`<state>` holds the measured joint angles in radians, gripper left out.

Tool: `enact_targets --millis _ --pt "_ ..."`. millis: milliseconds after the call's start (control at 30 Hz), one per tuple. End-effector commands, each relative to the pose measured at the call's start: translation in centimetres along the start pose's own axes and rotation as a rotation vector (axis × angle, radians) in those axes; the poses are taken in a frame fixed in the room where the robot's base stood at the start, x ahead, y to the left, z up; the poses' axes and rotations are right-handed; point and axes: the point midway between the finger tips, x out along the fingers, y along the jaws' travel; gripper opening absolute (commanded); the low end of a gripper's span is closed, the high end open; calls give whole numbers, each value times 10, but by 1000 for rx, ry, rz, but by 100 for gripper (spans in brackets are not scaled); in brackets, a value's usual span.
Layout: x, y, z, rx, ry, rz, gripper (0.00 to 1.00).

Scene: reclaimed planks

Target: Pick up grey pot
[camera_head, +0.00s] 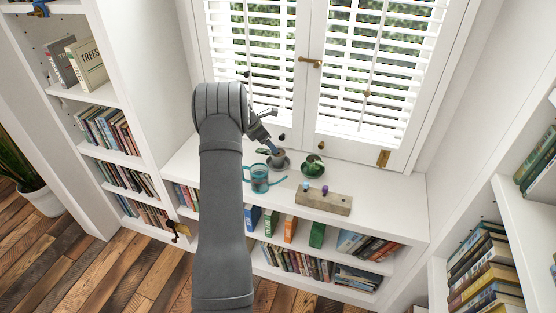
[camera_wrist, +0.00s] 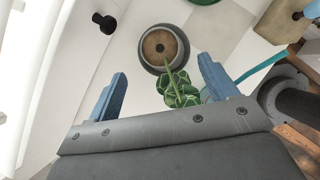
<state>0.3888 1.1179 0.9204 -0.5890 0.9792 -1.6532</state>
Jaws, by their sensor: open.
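The grey pot (camera_head: 283,163) stands on the white shelf top below the window. In the wrist view the grey pot (camera_wrist: 146,60) shows from above, with a pale rim, brown soil and a green plant (camera_wrist: 182,97) whose stem reaches towards the camera. My gripper (camera_head: 268,143) is just above and behind the pot in the head view, partly covering it. In the wrist view my gripper (camera_wrist: 161,66) has its blue fingers spread wide and empty. The pot lies beyond the fingertips, and the leaves show between the fingers.
A teal vessel (camera_head: 260,179) stands close in front of the pot. A green cup-like item (camera_head: 313,166) is to its right. A wooden block (camera_head: 323,201) with small coloured pieces is at front right. The shuttered window (camera_head: 350,70) is close behind. The right shelf top is clear.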

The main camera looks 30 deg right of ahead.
Motion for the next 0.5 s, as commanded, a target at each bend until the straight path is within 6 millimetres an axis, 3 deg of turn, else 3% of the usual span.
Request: enact_targets --millis 167,500 --pt "31 0 0 -1 0 -1 78" --pt "54 0 -1 -1 1 0 78"
